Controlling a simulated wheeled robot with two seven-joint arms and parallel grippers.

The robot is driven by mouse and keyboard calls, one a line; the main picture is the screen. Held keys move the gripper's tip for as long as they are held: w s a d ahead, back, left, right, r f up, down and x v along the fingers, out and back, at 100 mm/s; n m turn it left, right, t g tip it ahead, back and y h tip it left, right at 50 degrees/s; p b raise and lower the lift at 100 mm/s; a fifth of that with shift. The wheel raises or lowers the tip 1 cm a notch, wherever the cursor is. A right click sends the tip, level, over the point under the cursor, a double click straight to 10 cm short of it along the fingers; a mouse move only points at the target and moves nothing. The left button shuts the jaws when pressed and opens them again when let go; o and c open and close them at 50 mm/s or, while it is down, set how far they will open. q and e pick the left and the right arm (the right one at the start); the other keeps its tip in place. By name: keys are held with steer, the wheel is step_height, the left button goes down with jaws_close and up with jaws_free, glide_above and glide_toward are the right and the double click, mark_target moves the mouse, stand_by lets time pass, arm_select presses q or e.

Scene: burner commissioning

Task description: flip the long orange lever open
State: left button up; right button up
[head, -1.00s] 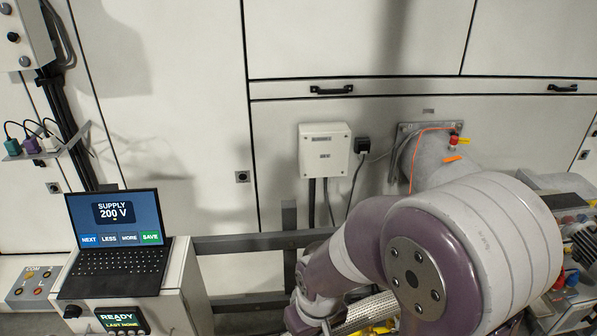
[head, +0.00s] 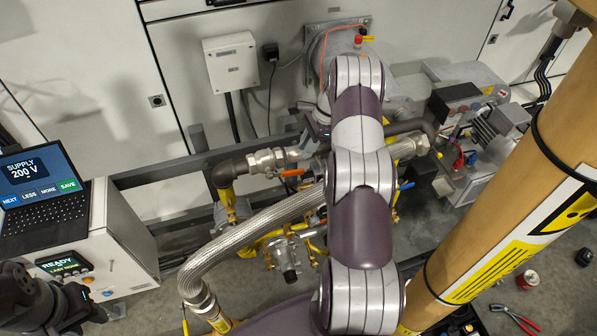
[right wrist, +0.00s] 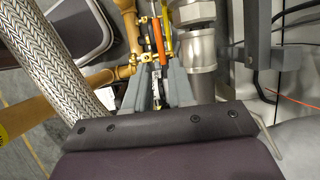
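In the head view an orange lever (head: 292,173) shows beside the pipework, left of my right arm. In the right wrist view a long orange lever (right wrist: 158,40) stands nearly upright in the picture, beside a grey metal pipe fitting. My right gripper (right wrist: 158,68) has its two grey fingers apart, with the lever just beyond the tips and roughly in line with the gap. Contact cannot be told. In the head view my right arm hides most of that gripper. My left gripper (head: 85,308) is dark, at the lower left, away from the pipes; its fingers are unclear.
A braided hose (head: 240,230) curves left of my right arm. Yellow gas pipes and a valve body (head: 287,258) lie below. A laptop (head: 42,190) sits on a white cabinet at left. A thick tan column (head: 500,170) stands at right. Red pliers (head: 515,318) lie on the floor.

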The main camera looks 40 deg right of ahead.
mark_target(295, 170)
steer(key=p+x, duration=0.2)
steer(key=x, duration=0.6)
steer(key=shift+s+f, duration=0.1)
steer(key=shift+f, duration=0.35)
steer(key=shift+a+f+p, duration=0.15)
steer(key=shift+f+p, duration=0.15)
steer(key=shift+f, duration=0.2)
steer(key=shift+c, duration=0.3)
jaws_close()
